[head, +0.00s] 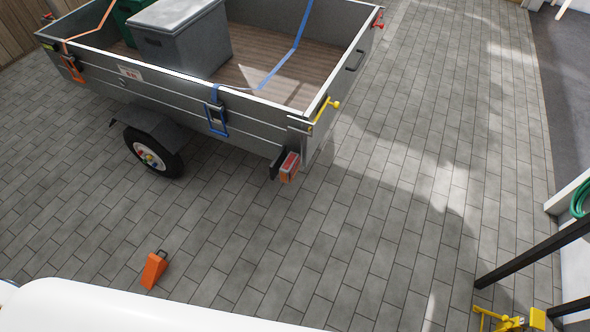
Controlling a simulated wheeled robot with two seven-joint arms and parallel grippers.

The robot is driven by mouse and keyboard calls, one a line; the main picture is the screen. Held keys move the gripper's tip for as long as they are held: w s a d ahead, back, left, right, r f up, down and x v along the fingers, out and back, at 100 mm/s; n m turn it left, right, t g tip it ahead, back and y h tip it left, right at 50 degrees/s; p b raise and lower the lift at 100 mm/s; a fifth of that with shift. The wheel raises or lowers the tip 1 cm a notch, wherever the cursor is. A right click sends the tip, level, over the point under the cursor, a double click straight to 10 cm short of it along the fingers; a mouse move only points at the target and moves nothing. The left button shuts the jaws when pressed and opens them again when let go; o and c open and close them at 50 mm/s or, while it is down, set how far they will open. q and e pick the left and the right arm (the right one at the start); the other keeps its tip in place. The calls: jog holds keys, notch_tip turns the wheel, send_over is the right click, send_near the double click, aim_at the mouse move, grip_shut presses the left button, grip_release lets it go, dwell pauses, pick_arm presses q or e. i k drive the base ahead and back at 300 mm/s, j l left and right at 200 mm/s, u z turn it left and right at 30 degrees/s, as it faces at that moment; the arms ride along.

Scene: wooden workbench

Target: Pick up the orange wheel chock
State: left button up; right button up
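The orange wheel chock (153,271) lies on the grey paving in the lower left of the head view. It is wedge-shaped and has a dark handle at its upper end. It stands apart from the trailer's wheel (152,153), with bare paving between them. Neither of my grippers is in view.
A grey trailer (180,100) holds a grey box (180,38) and a partly visible green box (125,22). Orange and blue straps cross it. Dark bars (535,252) and a yellow object (510,321) stand at the lower right. The central paving is clear.

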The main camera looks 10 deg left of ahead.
aim_at(155, 267)
jog(key=i+l+u, duration=0.15)
jog(key=i+l, duration=0.4)
jog(key=i, duration=0.15)
jog(key=i+l+u, duration=0.15)
jog(key=i+l, duration=0.5)
jog(key=i+l+u, duration=0.15)
jog(key=i+l, duration=0.5)
jog(key=i+l+u, duration=0.15)
jog(key=i+l, duration=0.45)
jog(key=l, duration=0.25)
jog(key=u, duration=3.15)
jog(key=i+j+u, duration=0.1)
jog(key=i+j, duration=0.2)
jog(key=i+j+u, duration=0.15)
jog(key=i+j, duration=0.15)
jog(key=i, duration=0.15)
jog(key=i+j+u, duration=0.1)
jog(key=i, duration=0.35)
jog(key=i+l, duration=0.2)
jog(key=i, duration=0.2)
jog(key=i+l, duration=0.15)
jog(key=i, duration=0.3)
jog(key=z, duration=0.05)
